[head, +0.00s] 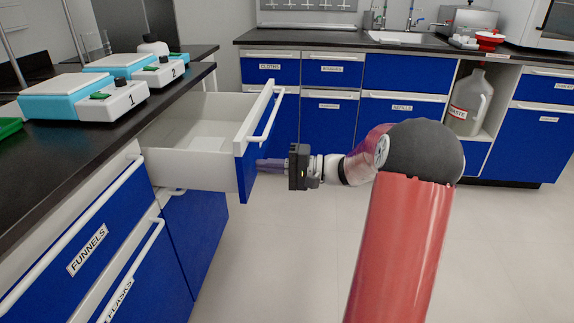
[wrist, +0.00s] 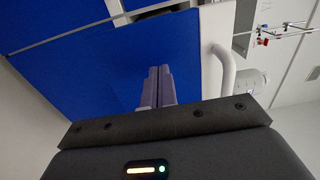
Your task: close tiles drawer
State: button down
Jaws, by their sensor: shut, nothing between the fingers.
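The open drawer (head: 190,165) sticks out from the left counter, with white inner walls, a blue front panel and a white bar handle (head: 267,118). Its label is not readable from here. My gripper (head: 262,165) is shut and empty, with its fingertips at the outer face of the blue front, below the handle. In the wrist view the shut fingers (wrist: 158,80) point at the blue front panel (wrist: 110,65), and the handle (wrist: 225,70) is to their right. I cannot tell for certain whether the fingertips touch the panel.
Scales (head: 82,97) stand on the left black counter (head: 60,145) above the drawer. A closed drawer labelled FUNNELS (head: 87,250) is nearer. Blue cabinets (head: 400,115) and a jug (head: 468,103) are at the back. The floor (head: 290,260) is clear.

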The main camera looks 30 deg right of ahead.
jog(key=shift+w+a, duration=0.4)
jog(key=shift+a, duration=0.2)
jog(key=shift+w+a+f, duration=0.1)
jog(key=shift+w+a, duration=0.15)
jog(key=shift+a, duration=0.2)
jog(key=b+x, duration=0.9)
jog(key=x, duration=1.4)
jog(key=shift+w+a, duration=0.15)
jog(key=shift+a, duration=0.05)
jog(key=shift+w+a+r, duration=0.1)
jog(key=shift+r, duration=0.1)
jog(key=shift+r, duration=0.1)
